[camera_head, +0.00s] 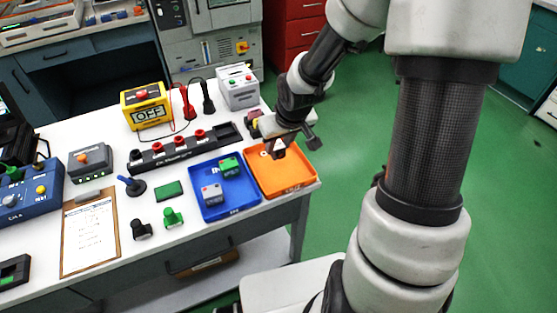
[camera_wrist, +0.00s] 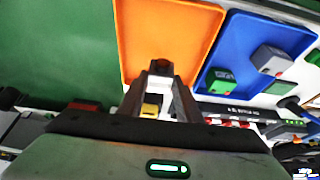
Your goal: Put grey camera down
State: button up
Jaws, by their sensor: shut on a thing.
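My gripper (camera_head: 281,146) is over the orange tray (camera_head: 300,186) at the table's right end. In the wrist view its fingers (camera_wrist: 160,88) are closed on a small dark grey thing (camera_wrist: 161,68), seemingly the grey camera, which shows against the tray floor. It is mostly hidden by the fingers, and I cannot tell whether it touches the tray. The orange tray also shows in the wrist view (camera_wrist: 190,22) and looks otherwise empty, apart from a small pale mark on its floor in the head view.
The blue tray (camera_head: 208,216) stands left of the orange tray, holding a grey block (camera_head: 212,193) and a green block (camera_head: 229,167). Behind are a black socket strip (camera_head: 172,150), a white box (camera_head: 238,87) and a yellow meter (camera_head: 147,107). Green floor lies right of the table.

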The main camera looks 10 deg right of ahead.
aim_at(280, 150)
jog(key=shift+f+b, duration=0.65)
jog(key=shift+f, duration=1.45)
jog(key=shift+f, duration=0.1)
jog(key=shift+f, duration=0.15)
jog(key=o, duration=1.1)
jog(key=shift+r, duration=0.5)
jog(key=p+v, duration=0.6)
jog(key=v, duration=0.5)
jog(key=shift+s+d+r, duration=0.15)
jog(key=shift+s+r, duration=0.05)
